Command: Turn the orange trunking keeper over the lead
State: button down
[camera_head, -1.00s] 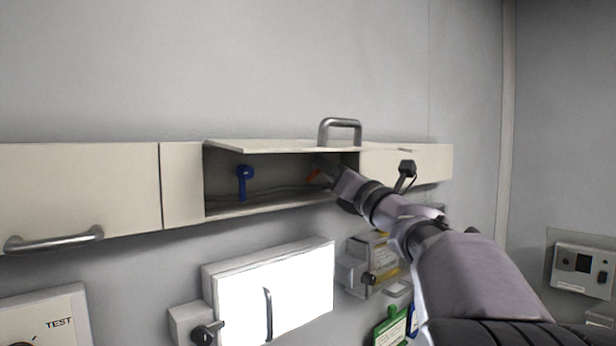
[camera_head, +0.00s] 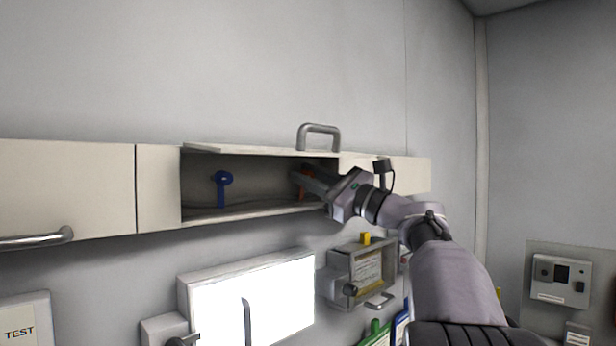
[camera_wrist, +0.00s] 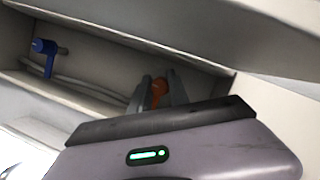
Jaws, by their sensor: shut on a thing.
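The orange keeper (camera_head: 305,183) is at the right end of the open trunking (camera_head: 262,213). My gripper (camera_head: 302,182) reaches into the opening from the right and is shut on the keeper. In the wrist view the orange keeper (camera_wrist: 158,90) shows between the two grey fingers (camera_wrist: 157,95). Most of it is hidden by the fingers. A grey lead (camera_wrist: 92,86) runs along the inside of the trunking, and its part behind my gripper is hidden. I cannot tell whether the keeper lies over it.
A blue keeper (camera_head: 222,187) hangs at the left inside the trunking; it also shows in the wrist view (camera_wrist: 46,56). The raised lid with a metal handle (camera_head: 319,130) is above the opening. A bright white panel (camera_head: 250,305) and a clear-fronted box (camera_head: 362,270) are below.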

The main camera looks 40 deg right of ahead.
jog(key=shift+f+n+g+y, duration=0.15)
jog(key=shift+n+g+y, duration=0.25)
jog(key=shift+n, duration=1.2)
jog(key=shift+n+p, duration=0.3)
jog(key=c, duration=1.3)
grip_release()
jog(key=shift+w+d, duration=0.1)
jog(key=shift+o, duration=0.2)
jog(key=shift+s, duration=0.2)
jog(key=b+v, duration=0.3)
jog(key=v, duration=1.4)
jog(key=shift+d, duration=0.2)
